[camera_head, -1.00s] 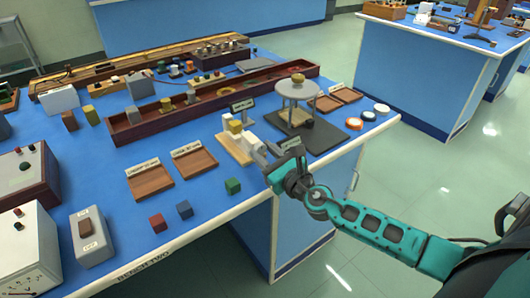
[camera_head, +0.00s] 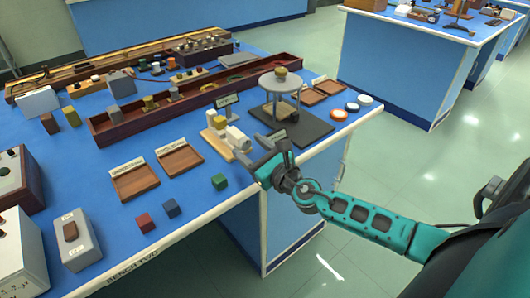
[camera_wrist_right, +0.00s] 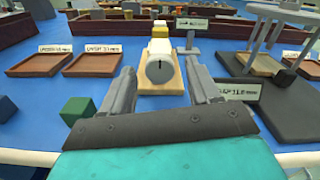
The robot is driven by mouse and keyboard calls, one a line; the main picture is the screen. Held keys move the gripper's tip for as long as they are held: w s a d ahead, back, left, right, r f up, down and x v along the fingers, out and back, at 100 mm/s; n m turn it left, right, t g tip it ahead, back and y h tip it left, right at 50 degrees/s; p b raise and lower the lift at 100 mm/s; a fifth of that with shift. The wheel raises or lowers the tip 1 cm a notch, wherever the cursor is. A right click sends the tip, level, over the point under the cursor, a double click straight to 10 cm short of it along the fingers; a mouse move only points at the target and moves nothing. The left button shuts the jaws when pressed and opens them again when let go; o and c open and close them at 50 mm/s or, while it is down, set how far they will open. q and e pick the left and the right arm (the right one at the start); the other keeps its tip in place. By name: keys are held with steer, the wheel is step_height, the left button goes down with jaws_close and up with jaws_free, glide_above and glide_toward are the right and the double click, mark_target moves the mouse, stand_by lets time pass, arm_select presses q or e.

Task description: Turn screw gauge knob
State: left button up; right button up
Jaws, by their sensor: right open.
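The screw gauge stands on a pale wooden base (camera_head: 213,143) near the bench's front edge, with pale blocks, a yellowish piece and a grey cylindrical knob (camera_head: 238,138) facing me. In the right wrist view the round end of the knob (camera_wrist_right: 160,70) shows between my fingers, a little beyond their tips. My right gripper (camera_head: 262,150) is open and empty, just in front of the knob and apart from it as far as I can see. My left gripper is not in view.
A round-topped stand on a dark base (camera_head: 310,133) is close on the right. Two wooden trays (camera_head: 136,183) (camera_head: 180,160) lie to the left. A green cube (camera_head: 219,181) sits near the front edge, with a blue cube (camera_head: 171,208) and red cube (camera_head: 145,222) farther left.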

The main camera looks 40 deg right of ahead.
arm_select(q)
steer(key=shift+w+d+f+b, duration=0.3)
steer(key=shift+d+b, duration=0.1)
steer(key=shift+b, duration=0.55)
arm_select(e)
steer(key=s+d, duration=0.1)
steer(key=s, duration=1.1)
steer(key=shift+s, duration=0.2)
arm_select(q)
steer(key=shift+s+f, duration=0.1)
